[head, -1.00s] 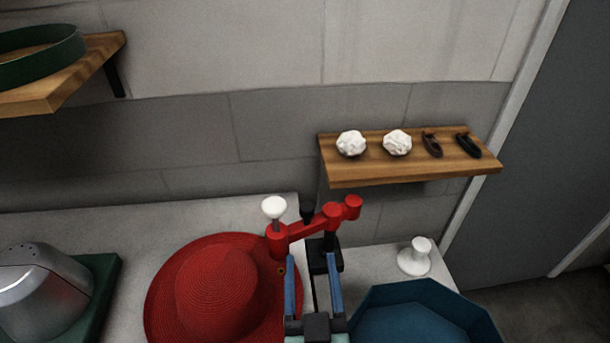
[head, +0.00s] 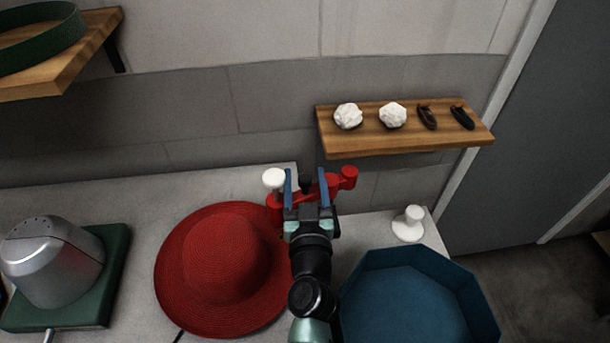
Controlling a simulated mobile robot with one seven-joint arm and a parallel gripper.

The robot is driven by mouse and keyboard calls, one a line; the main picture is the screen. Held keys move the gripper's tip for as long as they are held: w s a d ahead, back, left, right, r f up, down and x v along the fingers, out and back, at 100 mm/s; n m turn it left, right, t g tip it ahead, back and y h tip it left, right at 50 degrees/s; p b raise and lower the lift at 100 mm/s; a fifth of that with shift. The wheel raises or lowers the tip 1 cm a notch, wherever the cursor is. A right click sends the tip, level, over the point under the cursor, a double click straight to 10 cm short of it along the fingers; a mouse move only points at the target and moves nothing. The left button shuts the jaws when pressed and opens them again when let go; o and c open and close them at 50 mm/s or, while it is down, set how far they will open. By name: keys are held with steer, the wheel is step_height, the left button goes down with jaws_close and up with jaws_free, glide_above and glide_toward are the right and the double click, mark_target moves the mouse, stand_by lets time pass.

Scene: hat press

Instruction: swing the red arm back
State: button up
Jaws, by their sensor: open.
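The red arm (head: 349,178) stands behind the hat, running from its left end below a white knob (head: 273,180) up to a round right end. My gripper (head: 305,173) is open. Its two blue fingers reach up over the red arm in the head view and hide part of its middle. One finger is near the white knob's right side, the other nearer the arm's right end. I cannot tell whether either finger touches the arm. The red straw hat (head: 212,258) lies to the left of my wrist, under the arm's left end.
A blue octagonal tray (head: 410,300) is to the right, with a white peg (head: 408,223) behind it. A silver dome (head: 52,262) on a green base (head: 112,262) stands at left. A wooden shelf (head: 400,145) on the wall holds small items.

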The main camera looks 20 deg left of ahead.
steer(key=shift+w, duration=0.15)
jaws_close()
stand_by(1.4)
